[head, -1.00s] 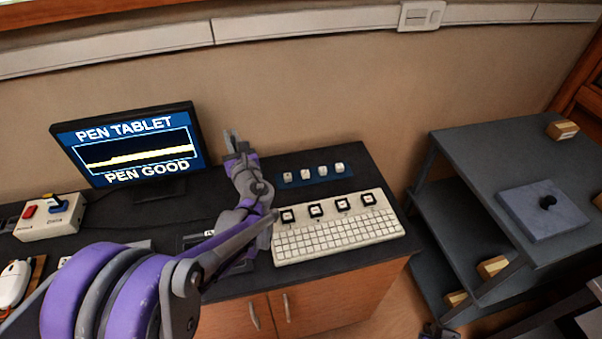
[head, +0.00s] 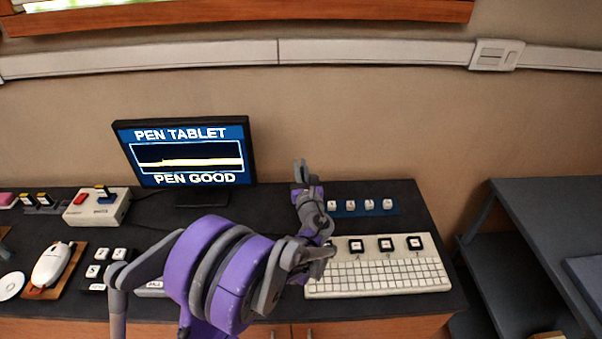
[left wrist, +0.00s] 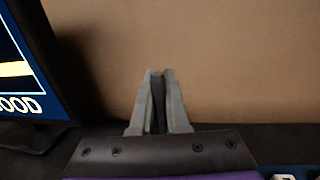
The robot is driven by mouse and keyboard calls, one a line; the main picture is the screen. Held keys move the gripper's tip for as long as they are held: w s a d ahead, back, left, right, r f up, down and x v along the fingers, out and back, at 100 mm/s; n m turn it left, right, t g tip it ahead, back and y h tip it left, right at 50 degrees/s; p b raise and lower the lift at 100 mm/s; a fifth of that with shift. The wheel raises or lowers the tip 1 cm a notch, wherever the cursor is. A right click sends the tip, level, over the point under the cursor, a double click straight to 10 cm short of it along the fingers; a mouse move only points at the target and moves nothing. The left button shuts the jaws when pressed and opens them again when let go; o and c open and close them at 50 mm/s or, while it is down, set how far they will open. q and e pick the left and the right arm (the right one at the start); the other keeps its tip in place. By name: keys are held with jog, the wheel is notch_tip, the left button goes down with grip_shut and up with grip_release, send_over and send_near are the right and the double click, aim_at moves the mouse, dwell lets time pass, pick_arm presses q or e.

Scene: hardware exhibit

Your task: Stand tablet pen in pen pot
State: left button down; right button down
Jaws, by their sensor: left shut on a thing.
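My left gripper (head: 300,172) is raised over the back of the dark bench, to the right of the monitor. In the left wrist view its two grey fingers (left wrist: 158,102) are shut on a thin dark thing (left wrist: 158,88), which seems to be the tablet pen; little of it shows. In the head view the pen cannot be made out in the fingers. The monitor (head: 185,155) reads "PEN TABLET" and "PEN GOOD"; its edge also shows in the left wrist view (left wrist: 50,60). I cannot make out a pen pot. My right gripper is not in view.
A white keyboard (head: 378,278) with switch samples and a blue strip of keycaps (head: 362,208) lie right of my arm. A white mouse (head: 52,263) and a button box (head: 97,207) are at left. Grey shelving (head: 545,215) stands at right. My arm hides the bench middle.

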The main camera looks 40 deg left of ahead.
pick_arm(q)
jog(key=shift+f, duration=0.85)
jog(key=shift+f, duration=0.1)
jog(key=c, duration=1.3)
grip_release()
jog(key=shift+f, duration=0.1)
jog(key=shift+c, duration=0.2)
jog(key=o, duration=0.4)
jog(key=shift+r, duration=0.25)
jog(key=v, duration=1.2)
jog(key=shift+b, duration=0.4)
